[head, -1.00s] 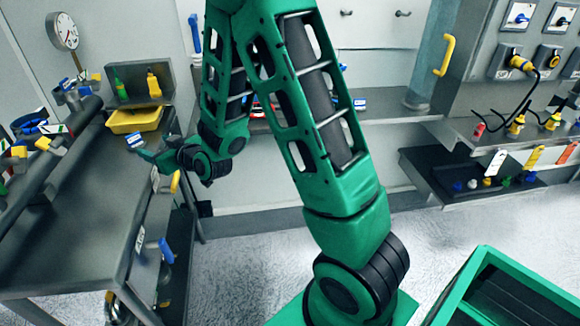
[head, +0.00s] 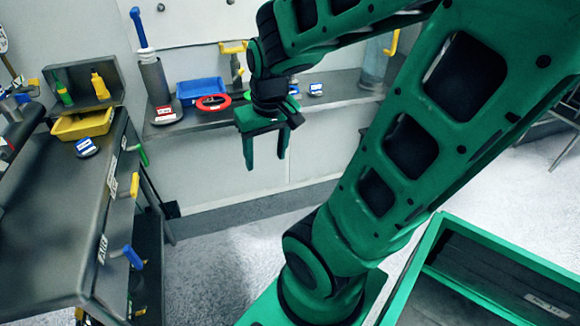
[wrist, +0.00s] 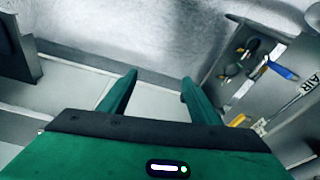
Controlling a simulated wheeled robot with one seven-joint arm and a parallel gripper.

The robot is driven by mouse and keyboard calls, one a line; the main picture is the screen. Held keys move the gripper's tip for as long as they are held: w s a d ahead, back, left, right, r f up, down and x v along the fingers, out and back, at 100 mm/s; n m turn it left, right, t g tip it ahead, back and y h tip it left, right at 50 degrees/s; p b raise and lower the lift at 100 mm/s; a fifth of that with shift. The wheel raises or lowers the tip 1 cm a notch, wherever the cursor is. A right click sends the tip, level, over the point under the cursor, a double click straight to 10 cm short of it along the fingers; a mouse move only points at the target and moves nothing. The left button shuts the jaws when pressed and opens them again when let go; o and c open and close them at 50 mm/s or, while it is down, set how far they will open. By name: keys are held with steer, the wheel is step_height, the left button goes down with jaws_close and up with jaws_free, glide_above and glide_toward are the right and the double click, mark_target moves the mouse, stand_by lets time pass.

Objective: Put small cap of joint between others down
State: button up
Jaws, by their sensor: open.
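A small dark round cap with a blue-and-white label (head: 86,148) rests on the left table (head: 50,185), just in front of the yellow tray. My gripper (head: 265,162) is open and empty, pointing down in front of the back shelf, well to the right of that cap. In the wrist view its two fingers (wrist: 159,78) are apart with only the wall and floor beyond. Two similar pieces sit on the back shelf: one with a red label (head: 166,113) at left and one with a blue label (head: 315,90) right of my gripper.
The yellow tray (head: 83,124) stands at the left table's back. The back shelf (head: 200,120) holds a blue bin (head: 199,92), a red ring (head: 213,103) and a grey cylinder (head: 155,82). A green crate (head: 510,262) is at lower right. Coloured handles (head: 133,256) stick out from the table's side.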

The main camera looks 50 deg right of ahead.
steer(key=s+a+r+m+g+y, duration=0.1)
steer(key=s+m+g, duration=0.1)
steer(key=s, duration=0.7)
steer(key=shift+s+r, duration=0.2)
steer(key=shift+r, duration=0.05)
stand_by(0.6)
